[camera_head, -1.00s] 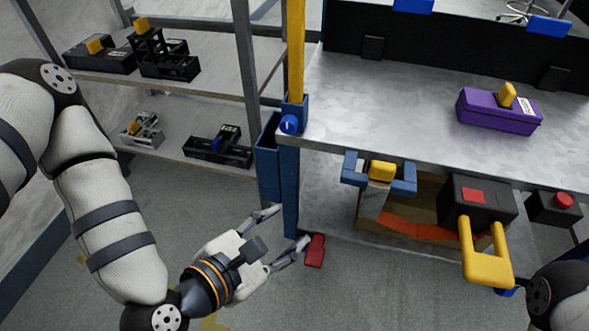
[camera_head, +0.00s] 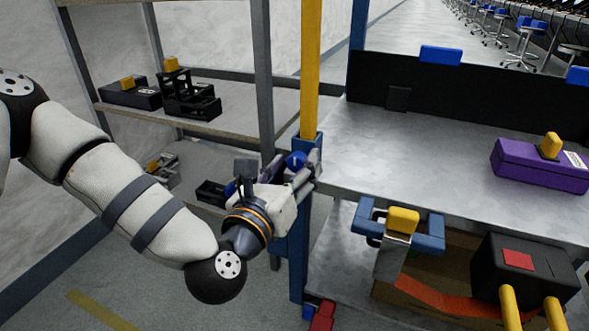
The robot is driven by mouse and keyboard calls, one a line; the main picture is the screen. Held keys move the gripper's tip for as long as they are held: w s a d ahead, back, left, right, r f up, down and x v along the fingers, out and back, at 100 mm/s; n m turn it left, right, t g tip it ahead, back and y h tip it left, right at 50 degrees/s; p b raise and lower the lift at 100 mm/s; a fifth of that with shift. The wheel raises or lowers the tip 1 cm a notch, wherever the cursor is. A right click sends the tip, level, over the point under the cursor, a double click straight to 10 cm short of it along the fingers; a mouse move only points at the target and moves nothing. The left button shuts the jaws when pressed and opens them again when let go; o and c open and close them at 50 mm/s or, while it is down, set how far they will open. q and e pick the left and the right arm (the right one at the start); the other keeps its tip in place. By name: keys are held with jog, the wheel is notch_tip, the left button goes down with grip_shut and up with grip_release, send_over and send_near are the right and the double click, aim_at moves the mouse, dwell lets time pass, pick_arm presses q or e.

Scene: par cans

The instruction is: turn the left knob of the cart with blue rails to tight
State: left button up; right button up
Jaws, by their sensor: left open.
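The cart has a grey metal top (camera_head: 400,160) and a blue post (camera_head: 299,265) at its left corner. A yellow upright (camera_head: 311,70) rises from a blue socket on that corner. The blue left knob (camera_head: 296,160) sits on this socket. My left gripper (camera_head: 309,170) is open at the corner, its fingers pointing right beside the knob. The knob shows just above the gripper's palm and partly behind a finger. I cannot tell whether the fingers touch it. My right gripper is out of view.
A purple box (camera_head: 535,166) with a yellow handle lies on the cart top. A blue bracket with a yellow block (camera_head: 403,220) and a black box (camera_head: 520,268) are below the front edge. A grey shelf (camera_head: 215,125) with black trays stands behind on the left.

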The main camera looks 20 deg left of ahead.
pick_arm(q)
jog(key=shift+w, duration=0.15)
grip_shut()
